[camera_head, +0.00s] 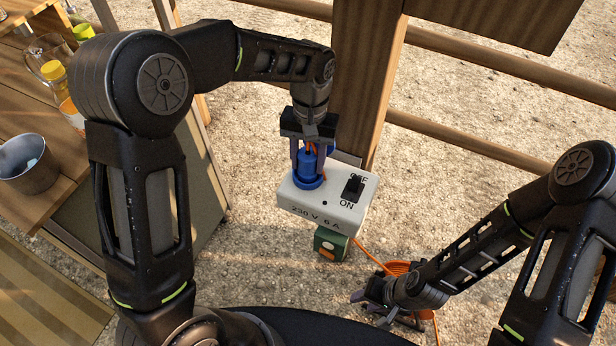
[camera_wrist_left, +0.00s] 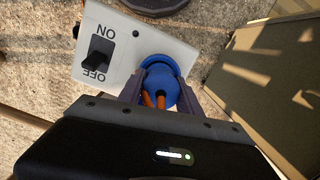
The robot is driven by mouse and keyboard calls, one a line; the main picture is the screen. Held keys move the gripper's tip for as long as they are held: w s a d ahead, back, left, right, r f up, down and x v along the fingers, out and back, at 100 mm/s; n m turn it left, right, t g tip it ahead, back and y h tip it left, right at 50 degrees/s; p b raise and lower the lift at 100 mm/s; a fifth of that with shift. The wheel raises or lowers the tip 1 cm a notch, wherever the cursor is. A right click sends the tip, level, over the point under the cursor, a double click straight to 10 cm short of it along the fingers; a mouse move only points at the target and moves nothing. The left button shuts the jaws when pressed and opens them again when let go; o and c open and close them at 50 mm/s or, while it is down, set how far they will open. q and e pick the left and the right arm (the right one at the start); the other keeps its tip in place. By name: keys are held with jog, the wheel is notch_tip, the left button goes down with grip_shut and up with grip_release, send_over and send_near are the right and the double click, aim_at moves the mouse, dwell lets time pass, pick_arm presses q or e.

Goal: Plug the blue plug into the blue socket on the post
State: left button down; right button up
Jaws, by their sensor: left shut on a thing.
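The blue plug (camera_head: 308,160) is between the fingers of my left gripper (camera_head: 308,163), which is shut on it from above. In the left wrist view the plug (camera_wrist_left: 160,84) shows with its orange cable between the gripper fingers (camera_wrist_left: 160,98). The plug stands upright at the blue socket (camera_head: 307,181) on top of the white box on the post. It appears to meet the socket's collar, but I cannot tell how deep it sits. My right gripper (camera_head: 378,293) is low at the right by the orange cable; its jaws are too unclear to read.
The white box (camera_head: 290,206) has a black ON/OFF switch (camera_head: 352,187) beside the socket. A green-and-orange unit (camera_head: 329,245) hangs below it. The wooden post (camera_head: 365,90) and rails stand behind. A bucket (camera_head: 30,162) and jars stand on the left table. An orange cable coil (camera_head: 400,268) lies lower right.

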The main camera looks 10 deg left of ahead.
aim_at(308, 149)
pick_arm(q)
jog(key=shift+f, duration=0.3)
jog(key=c, duration=0.7)
grip_release()
jog(key=r, duration=0.5)
jog(key=w+r, duration=0.1)
jog(key=r, duration=0.1)
jog(key=shift+r, duration=0.4)
jog(key=shift+s, duration=0.1)
